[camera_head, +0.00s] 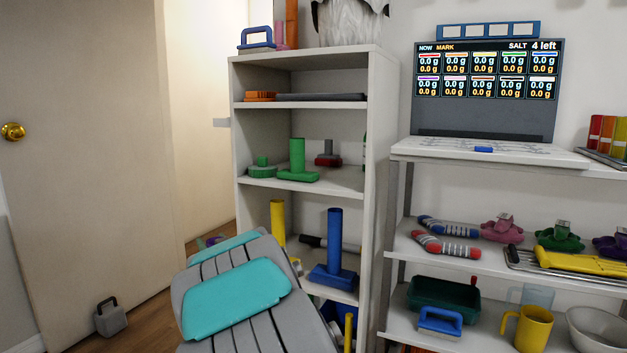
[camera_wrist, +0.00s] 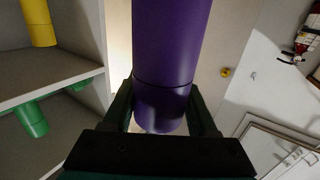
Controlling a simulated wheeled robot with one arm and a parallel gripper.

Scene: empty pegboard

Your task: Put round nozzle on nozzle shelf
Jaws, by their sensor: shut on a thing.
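My gripper (camera_wrist: 163,108) is shut on a purple cylindrical piece (camera_wrist: 168,45) in the wrist view. The piece runs out of the top of that view, so whether its far end is round cannot be told. The white shelf unit (camera_head: 376,150) holds nozzle-like pieces. A green piece with a round base (camera_head: 262,171) and a green tube on a flat base (camera_head: 298,165) stand on its middle shelf (camera_head: 335,183). A blue one (camera_head: 334,245) and a yellow tube (camera_head: 278,222) stand lower.
A grey and red piece (camera_head: 328,155) stands at the back of the middle shelf. Flat orange and grey items (camera_head: 320,97) lie on the shelf above. A door (camera_head: 90,150) is at left.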

